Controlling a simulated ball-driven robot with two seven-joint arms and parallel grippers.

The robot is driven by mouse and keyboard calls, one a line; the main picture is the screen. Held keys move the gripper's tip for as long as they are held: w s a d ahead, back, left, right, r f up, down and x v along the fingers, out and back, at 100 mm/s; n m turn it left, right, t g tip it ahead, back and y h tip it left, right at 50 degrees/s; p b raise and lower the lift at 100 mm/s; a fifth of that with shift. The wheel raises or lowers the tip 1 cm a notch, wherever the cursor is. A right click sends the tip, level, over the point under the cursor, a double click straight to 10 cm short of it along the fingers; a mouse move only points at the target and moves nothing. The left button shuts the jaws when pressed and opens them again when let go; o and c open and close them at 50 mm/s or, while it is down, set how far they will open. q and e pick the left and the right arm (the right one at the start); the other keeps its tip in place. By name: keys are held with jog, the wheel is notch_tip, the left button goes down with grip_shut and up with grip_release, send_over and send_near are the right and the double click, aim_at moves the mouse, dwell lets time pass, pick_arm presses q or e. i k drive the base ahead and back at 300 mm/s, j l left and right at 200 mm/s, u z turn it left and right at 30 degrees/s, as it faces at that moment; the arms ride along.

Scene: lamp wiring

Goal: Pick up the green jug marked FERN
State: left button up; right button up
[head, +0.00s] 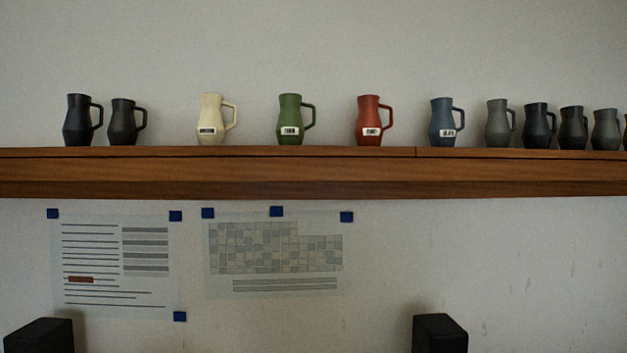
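A green jug (290,116) stands upright on a wooden wall shelf (300,178), left of the middle in the head view. Its handle points right. A small white label with dark letters is on its lower body; the letters are too blurred to read surely. It is the only green jug in view. A cream jug (210,115) stands to its left and a red jug (369,116) to its right, both apart from it. Neither of my grippers shows in the head view.
A blue-grey jug (442,119) and several dark jugs stand farther right; two black jugs stand at the left. Free shelf lies on both sides of the green jug. Paper sheets (115,240) are taped below. Two dark blocks (440,334) rise at the bottom edge.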

aim_at(290, 128)
jog(key=k+z, duration=0.15)
jog(key=z, duration=0.25)
jog(key=k+l+z, duration=0.15)
jog(key=z, duration=0.2)
